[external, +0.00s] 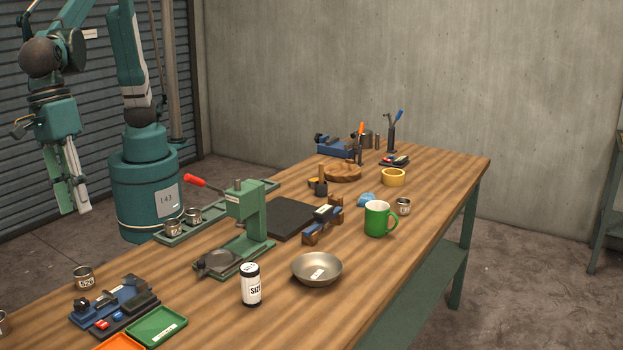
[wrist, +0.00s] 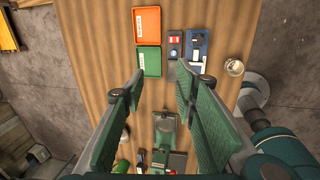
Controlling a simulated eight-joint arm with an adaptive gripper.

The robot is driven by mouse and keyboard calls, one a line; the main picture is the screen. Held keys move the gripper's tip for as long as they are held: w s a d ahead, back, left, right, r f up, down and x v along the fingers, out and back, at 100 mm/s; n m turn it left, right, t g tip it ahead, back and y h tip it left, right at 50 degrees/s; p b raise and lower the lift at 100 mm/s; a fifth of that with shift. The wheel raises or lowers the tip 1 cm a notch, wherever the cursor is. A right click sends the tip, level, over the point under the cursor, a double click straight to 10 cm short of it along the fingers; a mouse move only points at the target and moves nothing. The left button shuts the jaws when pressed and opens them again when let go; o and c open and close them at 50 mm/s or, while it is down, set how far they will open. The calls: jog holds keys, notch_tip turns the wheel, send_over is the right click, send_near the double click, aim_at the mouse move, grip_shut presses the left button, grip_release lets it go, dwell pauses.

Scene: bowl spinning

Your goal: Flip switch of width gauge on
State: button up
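A blue device with a black block on it (external: 122,296), likely the width gauge, lies at the near left of the table. It also shows in the wrist view (wrist: 197,48). A small black box with a red and a blue button (external: 110,323) sits beside it, and this box also shows in the wrist view (wrist: 174,45). I cannot tell which part is the gauge's switch or how it is set. My gripper (external: 71,208) hangs away from these devices, at the left behind the table. In the wrist view its two fingers (wrist: 160,76) are apart with nothing between them.
A green tray (wrist: 149,61) and an orange tray (wrist: 147,25) lie beside the devices. A can (external: 84,278) stands behind them. A green press with a red lever (external: 245,212), a SIZE can (external: 251,285), a metal bowl (external: 317,269) and a green mug (external: 378,219) stand farther along.

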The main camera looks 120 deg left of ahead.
jog(key=d+f, duration=0.1)
jog(key=d, duration=0.2)
send_near(101, 324)
jog(key=shift+s, duration=0.1)
jog(key=shift+w+f, duration=0.25)
jog(key=shift+f, duration=1)
jog(key=shift+w+f, duration=0.25)
jog(key=shift+f, duration=1.05)
jog(key=shift+w+f, duration=0.25)
jog(key=shift+f, duration=1)
jog(key=shift+c, duration=0.4)
